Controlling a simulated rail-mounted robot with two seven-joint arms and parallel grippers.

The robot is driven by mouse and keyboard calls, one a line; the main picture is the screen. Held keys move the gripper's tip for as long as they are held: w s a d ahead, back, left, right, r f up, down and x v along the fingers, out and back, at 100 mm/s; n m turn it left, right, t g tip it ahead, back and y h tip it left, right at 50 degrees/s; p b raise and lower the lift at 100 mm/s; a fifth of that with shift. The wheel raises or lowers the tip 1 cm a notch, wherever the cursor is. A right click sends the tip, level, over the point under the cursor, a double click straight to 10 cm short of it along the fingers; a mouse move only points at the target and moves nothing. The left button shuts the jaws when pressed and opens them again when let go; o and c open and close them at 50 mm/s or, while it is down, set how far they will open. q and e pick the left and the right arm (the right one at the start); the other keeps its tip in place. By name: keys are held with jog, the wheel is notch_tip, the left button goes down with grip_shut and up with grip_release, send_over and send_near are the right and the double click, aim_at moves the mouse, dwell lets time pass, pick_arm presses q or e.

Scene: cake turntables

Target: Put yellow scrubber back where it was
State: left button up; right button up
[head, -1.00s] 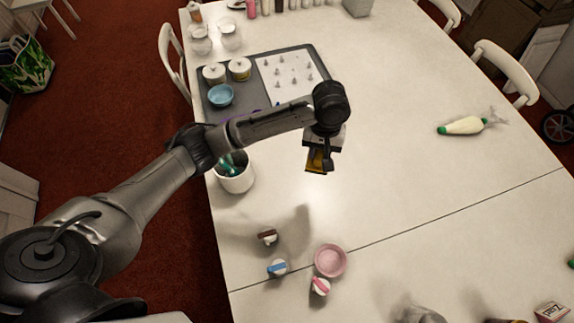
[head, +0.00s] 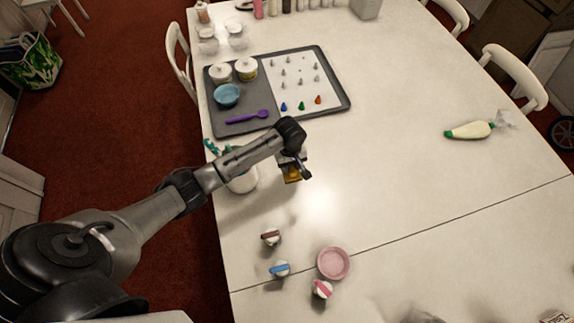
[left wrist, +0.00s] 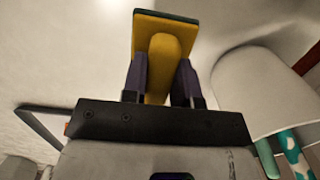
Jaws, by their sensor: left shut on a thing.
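My left gripper (head: 296,167) is shut on the yellow scrubber (head: 292,177) and holds it above the white table. In the left wrist view, the scrubber's yellow handle (left wrist: 163,48) sits between the two fingers (left wrist: 161,80), with a dark green pad edge at its far end. A white utensil pot (head: 243,182) stands just left of the gripper, partly hidden by my arm; it also shows at the right in the left wrist view (left wrist: 262,95). My right gripper does not show.
A grey tray (head: 235,128) with pots, a blue bowl (head: 227,95) and a purple spoon (head: 247,117) lies behind the arm. A pink dish (head: 333,263) and small knobbed items (head: 280,269) stand in front. The table to the right is mostly clear, with a piping bag (head: 470,131).

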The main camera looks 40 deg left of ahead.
pick_arm(q)
jog(key=a, duration=0.1)
jog(key=w+a+f, duration=0.1)
jog(key=w+a+f+b, duration=0.1)
jog(key=shift+w+a+f, duration=0.1)
jog(key=shift+a+f, duration=0.15)
jog(key=shift+a, duration=0.05)
jog(key=shift+f+b, duration=0.45)
jog(key=shift+f, duration=1.55)
jog(key=shift+f, duration=0.15)
jog(key=o, duration=0.8)
jog(key=shift+o, duration=0.2)
